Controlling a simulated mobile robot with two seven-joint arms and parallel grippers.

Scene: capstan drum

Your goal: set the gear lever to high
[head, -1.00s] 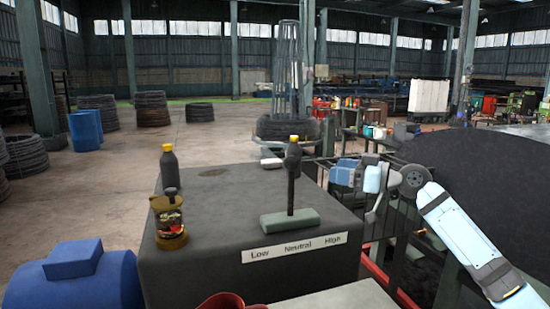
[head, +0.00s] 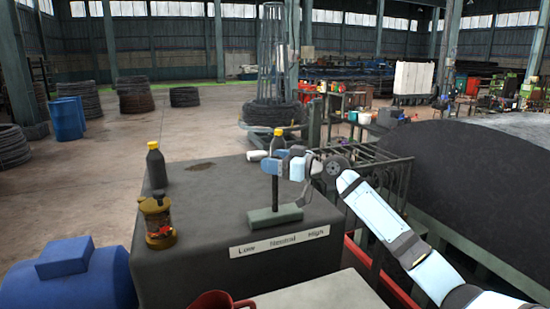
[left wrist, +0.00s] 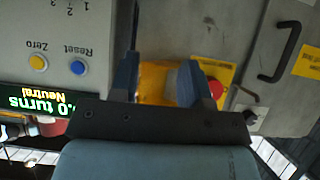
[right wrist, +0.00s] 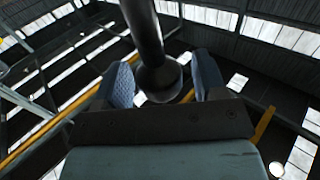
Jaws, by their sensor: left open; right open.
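A display (left wrist: 32,103) in the left wrist view reads Neutral. My right gripper (head: 282,165) is open at the lever's upper part. In the right wrist view the lever's dark rod and rounded end (right wrist: 157,75) show between the open fingers (right wrist: 164,82); contact cannot be told. My left gripper (left wrist: 160,82) is open before a control panel, outside the head view.
A blue motor-like body (head: 70,275) is at lower left and a red mug (head: 215,300) at the front. The panel has blue (left wrist: 77,67) and yellow (left wrist: 37,62) buttons.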

